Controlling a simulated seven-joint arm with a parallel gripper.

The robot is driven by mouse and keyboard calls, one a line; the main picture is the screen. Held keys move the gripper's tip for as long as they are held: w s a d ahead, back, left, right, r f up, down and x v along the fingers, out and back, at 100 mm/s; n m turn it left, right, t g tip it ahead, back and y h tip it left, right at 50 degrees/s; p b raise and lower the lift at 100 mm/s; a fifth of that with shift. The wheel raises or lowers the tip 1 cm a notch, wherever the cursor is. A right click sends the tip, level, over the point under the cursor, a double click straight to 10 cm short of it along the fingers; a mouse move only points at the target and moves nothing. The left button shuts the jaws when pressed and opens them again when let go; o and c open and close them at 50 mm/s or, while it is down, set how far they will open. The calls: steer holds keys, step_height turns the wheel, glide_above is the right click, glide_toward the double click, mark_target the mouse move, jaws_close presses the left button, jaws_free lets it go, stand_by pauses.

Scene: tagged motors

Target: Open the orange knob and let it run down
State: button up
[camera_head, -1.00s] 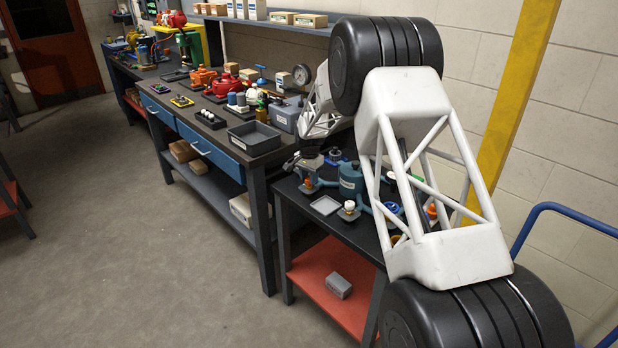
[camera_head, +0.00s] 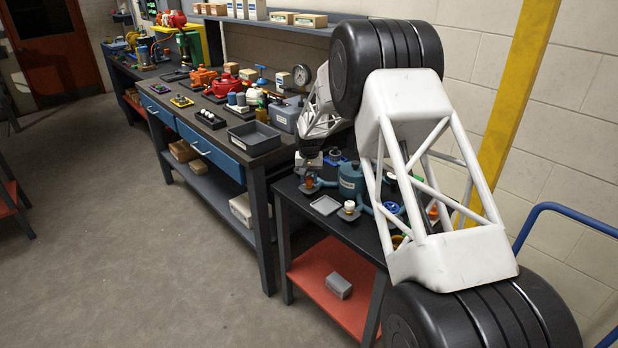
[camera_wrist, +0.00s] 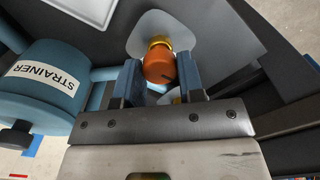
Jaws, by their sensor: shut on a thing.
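The orange knob (camera_wrist: 159,66) is between the two blue fingers of my gripper (camera_wrist: 159,76) in the wrist view. It sits on a brass collar (camera_wrist: 160,41) above a pale plate (camera_wrist: 151,24). My gripper is shut on it. In the head view the knob (camera_head: 309,181) shows as a small orange spot under my gripper (camera_head: 308,172), at the left of the small black table. A blue strainer tank (camera_wrist: 48,88) with a white "STRAINER" label lies to the left in the wrist view; the tank (camera_head: 351,178) stands right of the gripper in the head view.
A grey tray (camera_head: 325,205) and a white-topped knob (camera_head: 349,207) are close by on the black table. A blue handwheel (camera_head: 393,209) is further right. The grey workbench with a grey bin (camera_head: 254,135) stands behind on the left.

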mark_target(309, 178)
steer(key=o, duration=0.9)
steer(key=shift+r, duration=0.1)
steer(key=shift+r, duration=3.8)
